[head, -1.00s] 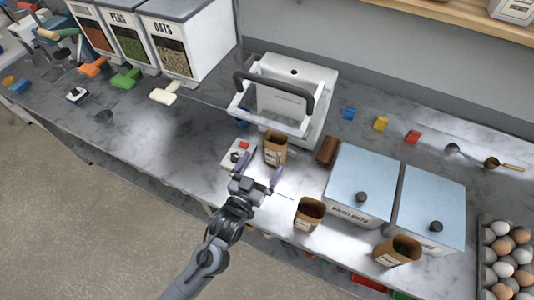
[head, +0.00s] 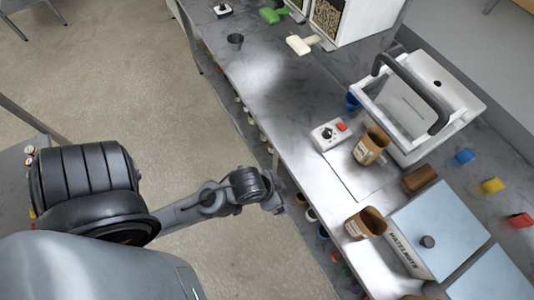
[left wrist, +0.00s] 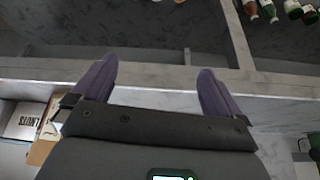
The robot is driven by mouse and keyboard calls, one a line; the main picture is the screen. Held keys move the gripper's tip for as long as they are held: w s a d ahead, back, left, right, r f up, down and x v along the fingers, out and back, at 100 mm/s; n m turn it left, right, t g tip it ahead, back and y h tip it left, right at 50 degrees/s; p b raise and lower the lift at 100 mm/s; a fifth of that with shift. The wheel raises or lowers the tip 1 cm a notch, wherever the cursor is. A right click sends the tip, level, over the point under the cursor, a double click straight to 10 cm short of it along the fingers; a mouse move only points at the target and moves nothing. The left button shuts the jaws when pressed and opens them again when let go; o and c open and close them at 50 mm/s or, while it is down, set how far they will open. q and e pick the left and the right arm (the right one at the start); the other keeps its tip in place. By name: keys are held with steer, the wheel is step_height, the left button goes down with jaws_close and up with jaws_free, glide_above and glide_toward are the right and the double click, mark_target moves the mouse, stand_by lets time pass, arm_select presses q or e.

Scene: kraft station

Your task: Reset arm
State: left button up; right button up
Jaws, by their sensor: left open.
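My left arm comes in from the left of the head view and reaches to the counter's front edge. Its left gripper (head: 272,192) is at the end, over the floor side of the edge, with its fingers mostly hidden from the head camera. In the left wrist view the left gripper (left wrist: 155,85) shows two purple fingers spread wide with nothing between them. The counter edge and shelf below lie beyond the fingers. My right gripper is in neither view.
The grey counter (head: 262,85) holds a white sealer (head: 440,80), a control box (head: 327,136), brown kraft cups (head: 372,145) (head: 366,224) and a blue-lidded bin (head: 440,225). Jars stand on the shelf beneath. Open floor (head: 150,80) lies to the left.

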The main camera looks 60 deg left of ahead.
arm_select(q)
steer(key=s, duration=0.1)
steer(key=s+g, duration=0.1)
steer(key=s, duration=0.1)
steer(key=shift+s+a, duration=0.1)
steer(key=shift+a, duration=0.3)
steer(key=shift+r, duration=0.1)
step_height(320, 180, up, 26)
steer(key=p, duration=2.6)
steer(key=shift+r+p, duration=0.25)
steer(key=shift+p, duration=0.1)
